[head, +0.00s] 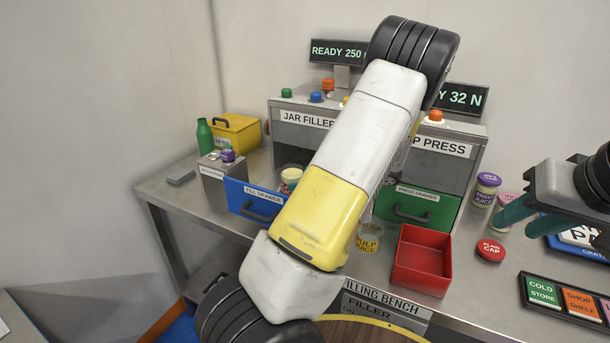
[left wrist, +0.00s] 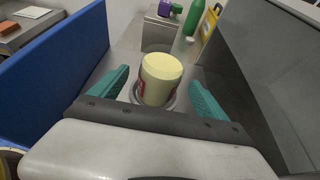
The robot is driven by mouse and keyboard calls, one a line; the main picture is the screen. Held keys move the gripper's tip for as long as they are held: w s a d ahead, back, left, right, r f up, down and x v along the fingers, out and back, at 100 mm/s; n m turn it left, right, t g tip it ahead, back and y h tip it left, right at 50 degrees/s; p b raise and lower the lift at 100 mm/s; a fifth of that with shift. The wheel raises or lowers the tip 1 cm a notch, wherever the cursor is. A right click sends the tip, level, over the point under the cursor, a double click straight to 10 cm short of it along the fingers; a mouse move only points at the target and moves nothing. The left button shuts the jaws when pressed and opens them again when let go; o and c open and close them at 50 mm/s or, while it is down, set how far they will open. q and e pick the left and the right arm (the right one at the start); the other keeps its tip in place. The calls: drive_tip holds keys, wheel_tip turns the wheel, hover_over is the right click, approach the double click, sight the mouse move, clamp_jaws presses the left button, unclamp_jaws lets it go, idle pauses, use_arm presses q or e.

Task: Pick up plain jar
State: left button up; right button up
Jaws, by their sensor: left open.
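A jar with a pale cream top and a red label (head: 290,178) stands upright at the blue fill drawer (head: 246,204); its label is too small to read. In the left wrist view the jar (left wrist: 161,77) is between the teal fingers of my left gripper (left wrist: 165,95), which is open with a gap on each side. My left gripper is not visible in the head view, where my arm covers the middle. My right gripper (head: 530,214) has spread teal fingers and looks open and empty at the right, near the purple-lidded jar (head: 486,189).
A red bin (head: 423,261), a pulp juice jar (head: 368,239) and a red plain cap (head: 490,250) are on the bench. The green press drawer (head: 417,208) is right of my arm. A green bottle (head: 205,137) and yellow box (head: 237,133) stand at the back left.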

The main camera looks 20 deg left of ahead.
sight(285, 180)
use_arm(q)
drive_tip(key=x, duration=0.7)
drive_tip(key=shift+w+a+f, duration=0.1)
drive_tip(key=shift+a+f, duration=0.15)
drive_tip(key=shift+a, duration=0.1)
drive_tip(key=shift+r, duration=0.1)
drive_tip(key=c, duration=1.8)
